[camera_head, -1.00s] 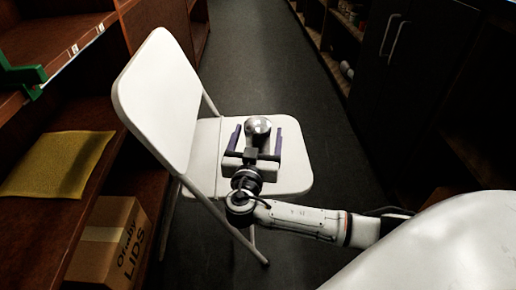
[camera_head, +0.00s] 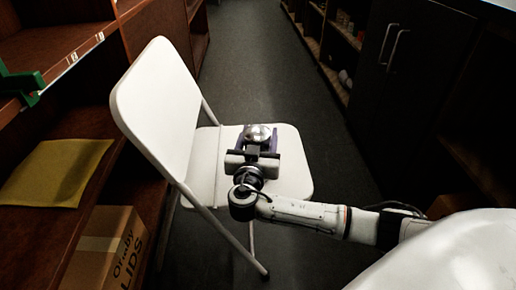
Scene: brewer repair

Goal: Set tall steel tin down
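The tall steel tin (camera_head: 259,133) shows as a shiny, rounded metal top over the seat of a white folding chair (camera_head: 288,168). My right gripper (camera_head: 259,139) reaches in from the right, over the seat. Its two dark purple fingers are drawn in close on either side of the tin and look shut on it. The gripper hides the tin's lower part, so I cannot tell whether the tin touches the seat. My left gripper is not in view.
A cardboard box (camera_head: 104,248) marked LIDS sits below. A dark cabinet (camera_head: 405,95) stands at right. The grey floor (camera_head: 250,55) behind the chair is clear.

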